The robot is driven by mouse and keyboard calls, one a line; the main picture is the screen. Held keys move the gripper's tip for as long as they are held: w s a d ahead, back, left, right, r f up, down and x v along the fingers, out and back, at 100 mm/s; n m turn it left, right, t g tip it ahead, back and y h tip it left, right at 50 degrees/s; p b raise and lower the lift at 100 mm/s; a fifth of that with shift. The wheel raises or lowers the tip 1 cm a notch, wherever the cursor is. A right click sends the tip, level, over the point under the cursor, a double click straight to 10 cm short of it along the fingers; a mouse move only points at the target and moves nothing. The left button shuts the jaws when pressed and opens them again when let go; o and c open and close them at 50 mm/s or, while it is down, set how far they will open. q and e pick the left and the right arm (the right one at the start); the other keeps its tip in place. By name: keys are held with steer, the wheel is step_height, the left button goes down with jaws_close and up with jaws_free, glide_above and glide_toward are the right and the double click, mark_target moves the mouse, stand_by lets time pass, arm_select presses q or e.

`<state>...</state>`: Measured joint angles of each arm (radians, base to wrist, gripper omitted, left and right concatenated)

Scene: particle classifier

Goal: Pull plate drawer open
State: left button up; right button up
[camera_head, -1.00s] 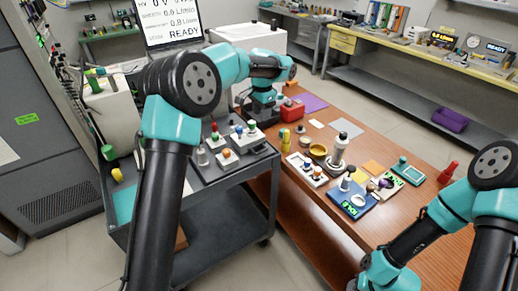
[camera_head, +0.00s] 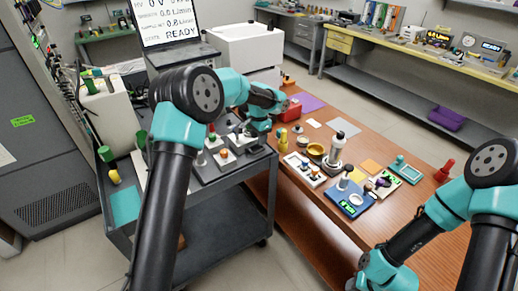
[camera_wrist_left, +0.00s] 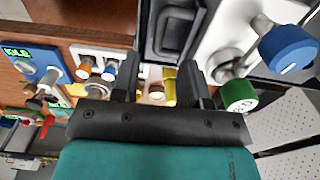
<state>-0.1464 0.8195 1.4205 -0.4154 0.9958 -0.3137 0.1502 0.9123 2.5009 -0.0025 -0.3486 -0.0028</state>
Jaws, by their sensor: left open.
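I cannot pick out the plate drawer for certain in either view. A dark grey panel with a raised, rounded frame (camera_wrist_left: 170,32) lies just beyond my left gripper (camera_wrist_left: 158,75) in the left wrist view. The gripper's two black fingers stand apart, with no held object clear between them. A small yellow thing (camera_wrist_left: 169,86) shows in the gap, apparently behind the fingers. In the head view the left wrist (camera_head: 260,122) is over the grey cart's right side, and its fingertips are hard to make out. My right arm reaches to the lower edge, its fingers out of frame.
The cart (camera_head: 222,178) carries small coloured-knob fittings. The wooden bench (camera_head: 400,215) holds a white tray (camera_head: 303,172), a blue device (camera_head: 350,198) and a dark-topped bottle (camera_head: 337,148). A blue knob (camera_wrist_left: 288,50) and green knob (camera_wrist_left: 238,96) are close to the left gripper.

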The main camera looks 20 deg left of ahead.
mark_target(252, 145)
arm_select(q)
step_height(252, 145, down, 6)
steer(key=shift+f, duration=0.1)
stand_by(0.4)
jaws_close()
stand_by(0.3)
